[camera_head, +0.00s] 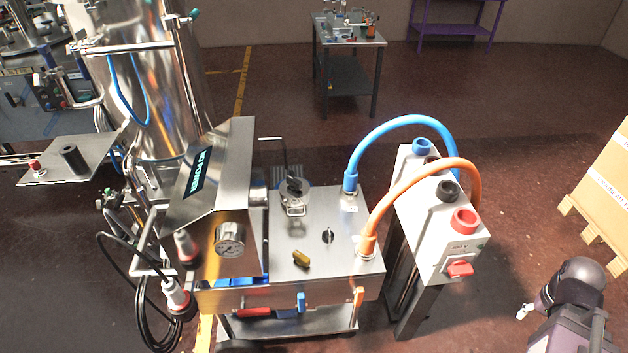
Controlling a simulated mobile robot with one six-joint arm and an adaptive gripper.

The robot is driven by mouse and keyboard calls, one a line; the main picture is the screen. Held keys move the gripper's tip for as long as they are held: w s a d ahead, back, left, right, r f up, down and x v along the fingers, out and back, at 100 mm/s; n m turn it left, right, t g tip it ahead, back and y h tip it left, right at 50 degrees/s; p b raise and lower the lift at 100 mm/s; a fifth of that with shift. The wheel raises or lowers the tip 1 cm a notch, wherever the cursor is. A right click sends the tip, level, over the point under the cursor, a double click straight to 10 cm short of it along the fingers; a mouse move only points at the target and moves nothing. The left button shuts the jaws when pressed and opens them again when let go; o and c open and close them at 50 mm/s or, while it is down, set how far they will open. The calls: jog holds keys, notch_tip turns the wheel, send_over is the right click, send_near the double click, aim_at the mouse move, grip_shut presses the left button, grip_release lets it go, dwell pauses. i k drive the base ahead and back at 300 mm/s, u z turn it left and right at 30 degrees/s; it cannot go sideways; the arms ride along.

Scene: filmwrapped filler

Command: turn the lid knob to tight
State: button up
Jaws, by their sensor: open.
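A small round lid (295,200) with a black knob (294,185) on top sits at the back left of the steel cart top (335,205). A clamp-like metal fitting shows at the front of the lid. How tight the knob is cannot be read from here. A second black knob (328,235) and a brass knob (301,258) stand on the same top, nearer the front. My gripper (523,300) is at the lower right, small in view, open and empty. It is well apart from the cart and the lid.
A blue hose (400,122) and an orange hose (418,172) arch from the cart top to a grey post box (440,225) with a red switch (460,268).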

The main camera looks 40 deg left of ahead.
aim_at(294, 183)
jog(key=z, duration=1.4)
jog(key=k, duration=0.6)
jog(key=z, duration=0.75)
jog(key=k, duration=0.4)
jog(key=u, duration=2.15)
